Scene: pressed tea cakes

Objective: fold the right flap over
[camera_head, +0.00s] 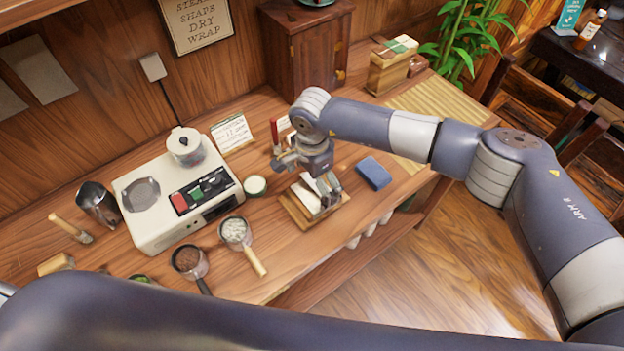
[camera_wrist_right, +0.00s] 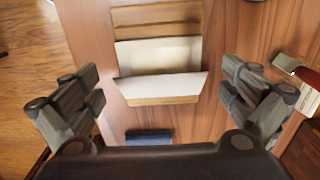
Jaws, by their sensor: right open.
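A white sheet of wrapping paper (camera_head: 306,198) lies on a small wooden board (camera_head: 298,214) on the counter, partly hidden by my right gripper. In the right wrist view the paper (camera_wrist_right: 158,53) lies across the board (camera_wrist_right: 160,101), and a flap (camera_wrist_right: 160,88) shows as a wider white strip along its lower side. I cannot tell how far the flap is raised. My right gripper (camera_head: 310,176) is over the board. In the right wrist view its fingers (camera_wrist_right: 162,85) are wide apart on either side of the paper, with nothing between them. My left gripper is out of view.
A blue block (camera_head: 374,172) lies right of the board. A cream machine (camera_head: 160,222), a small white-topped bowl (camera_head: 255,185) and two handled cups (camera_head: 235,231) (camera_head: 188,260) stand to the left. A wooden cabinet (camera_head: 305,50) is behind. The counter's front edge is close to the board.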

